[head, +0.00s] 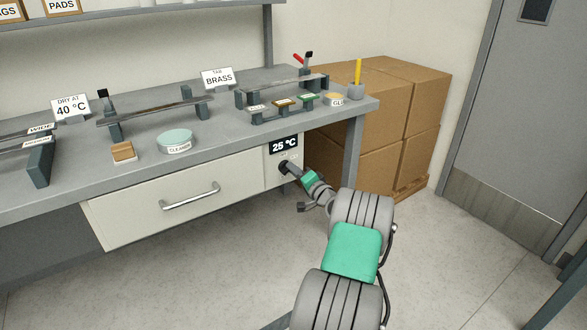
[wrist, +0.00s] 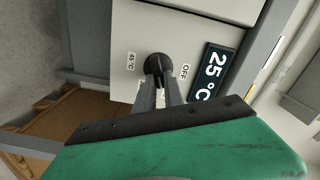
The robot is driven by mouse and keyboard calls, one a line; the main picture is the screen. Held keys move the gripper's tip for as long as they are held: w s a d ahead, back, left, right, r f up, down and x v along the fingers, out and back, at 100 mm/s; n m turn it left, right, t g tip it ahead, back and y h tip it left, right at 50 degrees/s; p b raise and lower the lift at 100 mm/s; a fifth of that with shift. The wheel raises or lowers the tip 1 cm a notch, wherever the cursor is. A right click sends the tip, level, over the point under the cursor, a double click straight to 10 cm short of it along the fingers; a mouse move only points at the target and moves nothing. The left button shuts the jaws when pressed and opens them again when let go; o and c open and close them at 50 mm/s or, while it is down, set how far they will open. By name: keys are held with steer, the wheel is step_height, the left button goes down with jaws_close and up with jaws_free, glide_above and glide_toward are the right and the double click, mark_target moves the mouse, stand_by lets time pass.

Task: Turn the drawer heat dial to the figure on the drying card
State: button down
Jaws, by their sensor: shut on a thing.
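The drying card (head: 71,107) stands on the bench at the left in the head view and reads "DRY AT 40 °C". The drawer heat dial is a dark round knob (wrist: 158,70) on the panel right of the drawer. My gripper (wrist: 161,84) is shut on the dial, one finger on each side of it; in the head view my gripper (head: 287,168) hides most of the dial. The display (head: 284,143) above the dial reads 25 °C, and it also shows sideways in the wrist view (wrist: 212,74). Labels "OFF" (wrist: 184,72) and "45 °C" (wrist: 131,61) flank the dial.
The white drawer (head: 175,200) with a metal handle (head: 190,196) is shut left of the panel. A bench leg (head: 353,150) and cardboard boxes (head: 410,100) stand to the right. The floor (head: 450,270) right of my arm is clear.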

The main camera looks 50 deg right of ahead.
steer(key=m+p, duration=0.1)
steer(key=m, duration=0.2)
steer(key=m+p, duration=0.1)
steer(key=m, duration=0.3)
steer(key=f+m+p, duration=0.1)
steer(key=m, duration=0.2)
steer(key=shift+m, duration=0.3)
steer(key=shift+p, duration=0.3)
steer(key=c, duration=1.4)
jaws_free()
steer(key=shift+c, duration=0.2)
steer(key=v, duration=0.7)
steer(key=shift+s+p, duration=0.4)
steer(key=shift+p, duration=0.05)
